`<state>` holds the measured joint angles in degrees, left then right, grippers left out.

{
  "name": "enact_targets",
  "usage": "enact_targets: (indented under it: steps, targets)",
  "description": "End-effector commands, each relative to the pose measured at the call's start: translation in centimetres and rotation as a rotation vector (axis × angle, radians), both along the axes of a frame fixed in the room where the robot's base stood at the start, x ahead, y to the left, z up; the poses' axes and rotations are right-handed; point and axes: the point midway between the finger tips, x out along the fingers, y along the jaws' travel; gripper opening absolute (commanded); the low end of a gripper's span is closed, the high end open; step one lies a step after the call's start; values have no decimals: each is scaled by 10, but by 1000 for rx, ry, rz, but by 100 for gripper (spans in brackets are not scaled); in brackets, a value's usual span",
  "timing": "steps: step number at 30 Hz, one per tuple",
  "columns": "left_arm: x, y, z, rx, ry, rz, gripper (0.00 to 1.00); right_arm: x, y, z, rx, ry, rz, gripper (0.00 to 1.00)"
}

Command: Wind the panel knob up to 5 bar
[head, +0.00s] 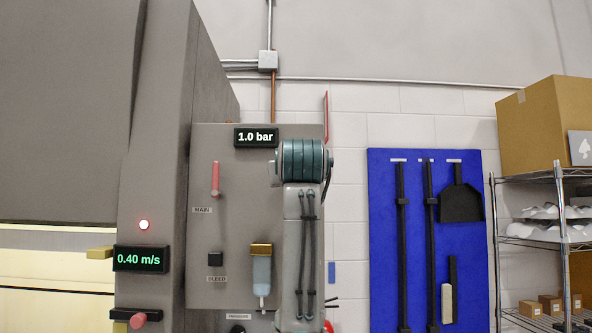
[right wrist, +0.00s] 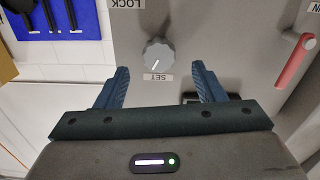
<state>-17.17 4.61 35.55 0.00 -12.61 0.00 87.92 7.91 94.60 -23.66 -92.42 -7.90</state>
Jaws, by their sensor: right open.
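The panel knob (right wrist: 158,54) is a grey, fluted dial with a white pointer line and a SET label (right wrist: 158,77); the right wrist view shows it upside down. In the head view my right arm hides it. The pressure display (head: 256,137) reads 1.0 bar on the grey panel (head: 232,230). My right gripper (right wrist: 160,70) is open, with its two blue fingers apart to either side of the knob in the picture. Nothing is between the fingertips; whether they reach the knob's depth I cannot tell. My left gripper is not in view.
A blue tool board (head: 385,240) and wire shelf (head: 530,243) stand at the right. Another display (head: 140,259) reads 0.40 m/s.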

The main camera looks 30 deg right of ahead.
Motion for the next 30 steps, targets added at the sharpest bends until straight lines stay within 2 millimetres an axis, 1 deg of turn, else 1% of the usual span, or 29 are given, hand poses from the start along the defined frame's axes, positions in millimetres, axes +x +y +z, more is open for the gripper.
enact_targets:
  steps: [1,6,9,14,21,23,24,28,30]
  targets:
    - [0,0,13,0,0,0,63,9,-6,5,0,6,-3,63]
    - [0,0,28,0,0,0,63,32,-20,4,0,3,-1,63]
    - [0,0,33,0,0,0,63,41,-25,2,0,2,0,63]
    - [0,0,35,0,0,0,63,47,-29,0,1,1,1,63]
    - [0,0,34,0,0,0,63,48,-29,-1,1,1,1,63]
    - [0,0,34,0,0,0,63,48,-29,-1,0,0,1,51]
    - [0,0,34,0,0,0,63,48,-29,-1,0,0,1,43]
    - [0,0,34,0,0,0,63,48,-29,0,0,0,1,18]
    - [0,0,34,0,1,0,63,47,-29,0,1,0,1,18]
